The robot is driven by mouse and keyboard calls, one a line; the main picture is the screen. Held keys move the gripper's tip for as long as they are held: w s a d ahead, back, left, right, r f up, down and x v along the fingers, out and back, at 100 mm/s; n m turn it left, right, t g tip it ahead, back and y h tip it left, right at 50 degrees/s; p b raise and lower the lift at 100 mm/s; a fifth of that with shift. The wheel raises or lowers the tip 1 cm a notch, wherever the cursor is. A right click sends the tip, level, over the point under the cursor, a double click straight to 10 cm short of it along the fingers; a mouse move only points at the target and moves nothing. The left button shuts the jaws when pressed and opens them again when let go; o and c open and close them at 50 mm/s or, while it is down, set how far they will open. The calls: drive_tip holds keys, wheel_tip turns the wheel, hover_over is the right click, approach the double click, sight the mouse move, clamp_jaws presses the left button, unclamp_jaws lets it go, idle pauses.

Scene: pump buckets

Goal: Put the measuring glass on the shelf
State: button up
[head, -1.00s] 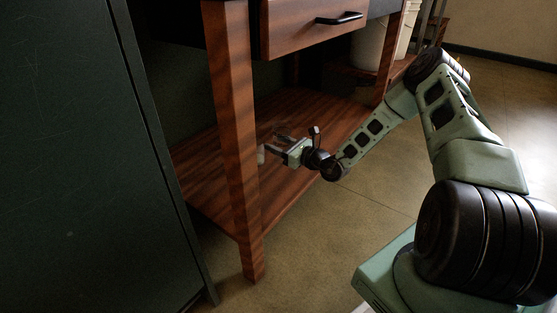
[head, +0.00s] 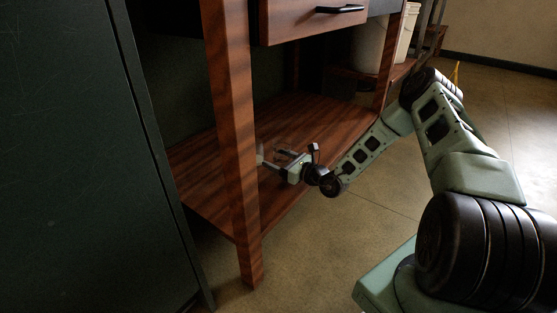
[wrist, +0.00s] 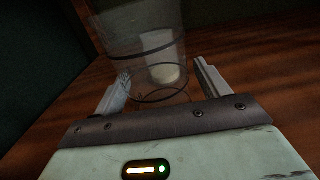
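The measuring glass (wrist: 143,38) is a clear, see-through cylinder with dark rings. In the wrist view it appears upright at my fingertips, over the wooden lower shelf (wrist: 240,60). My gripper (wrist: 163,75) is open with one finger on each side of the glass. A gap shows at the right finger; I cannot tell if the left finger touches it. In the head view my gripper (head: 279,156) is low over the shelf (head: 300,118), behind the table's front leg (head: 236,150). The glass is very faint there, and its contact with the shelf is unclear.
A small white cylinder (wrist: 166,57) shows through the glass. The wooden leg stands close left of my gripper, and the drawer (head: 310,18) hangs above. A dark green cabinet (head: 70,150) fills the left. White buckets (head: 405,35) stand at the back right.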

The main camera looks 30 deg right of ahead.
drive_tip(key=shift+r, duration=0.15)
drive_tip(key=p+v, duration=0.6)
drive_tip(key=v, duration=0.5)
drive_tip(key=shift+s+r, duration=0.1)
drive_tip(key=shift+s, duration=0.1)
drive_tip(key=shift+s+d, duration=0.1)
drive_tip(key=shift+s, duration=0.2)
